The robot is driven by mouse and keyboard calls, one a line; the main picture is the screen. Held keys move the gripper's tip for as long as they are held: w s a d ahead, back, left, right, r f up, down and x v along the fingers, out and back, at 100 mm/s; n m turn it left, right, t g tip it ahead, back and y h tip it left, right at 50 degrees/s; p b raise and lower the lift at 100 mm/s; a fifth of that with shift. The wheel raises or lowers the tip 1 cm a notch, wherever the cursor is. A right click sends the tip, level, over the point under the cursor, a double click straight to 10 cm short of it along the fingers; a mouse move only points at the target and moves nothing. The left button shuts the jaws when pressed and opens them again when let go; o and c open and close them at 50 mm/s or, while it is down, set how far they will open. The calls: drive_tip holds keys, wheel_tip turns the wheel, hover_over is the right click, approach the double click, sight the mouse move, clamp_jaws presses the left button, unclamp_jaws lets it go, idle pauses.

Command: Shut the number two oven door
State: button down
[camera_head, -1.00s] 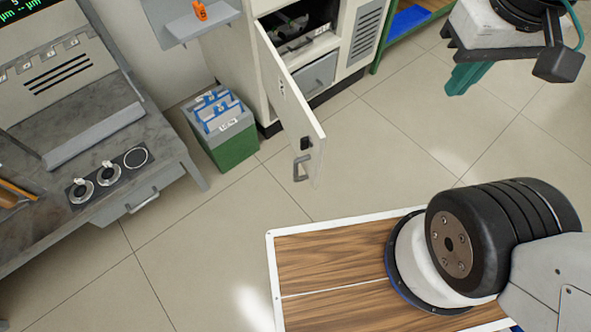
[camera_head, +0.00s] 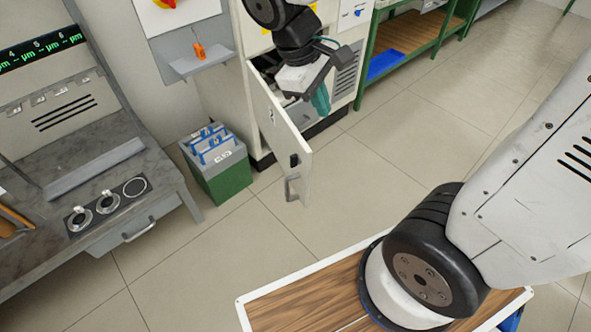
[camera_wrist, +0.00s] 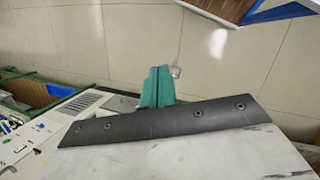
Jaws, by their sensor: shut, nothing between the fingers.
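A white cabinet door (camera_head: 278,125) stands swung open from a tall white cabinet (camera_head: 242,75), with a grey handle (camera_head: 293,188) near its free lower end. I cannot read a number that marks it as oven two. My gripper (camera_head: 320,102), with teal fingers, is in front of the open cabinet, to the right of the door and on its inner side. In the wrist view the teal fingers (camera_wrist: 157,85) are together and empty. Whether they touch the door is not clear. The cabinet's inside is mostly hidden behind my wrist.
A green and grey bin (camera_head: 218,163) with blue-edged folders stands left of the door. A grey workbench (camera_head: 95,190) with dials is at the left. A green-framed shelf (camera_head: 410,40) is right of the cabinet. The tiled floor before the door is clear.

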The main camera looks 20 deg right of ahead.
drive_tip(key=w+a+f+n+h, duration=0.3)
drive_tip(key=w+a+f+n, duration=0.35)
drive_tip(key=f, duration=0.55)
drive_tip(key=n+t+h, duration=0.1)
drive_tip(key=n+h, duration=0.1)
drive_tip(key=n, duration=0.3)
approach(306, 172)
wheel_tip(306, 172, down, 4)
drive_tip(key=d, duration=0.3)
drive_tip(key=shift+f, duration=0.35)
drive_tip(key=shift+d, duration=0.45)
drive_tip(key=shift+d, duration=0.1)
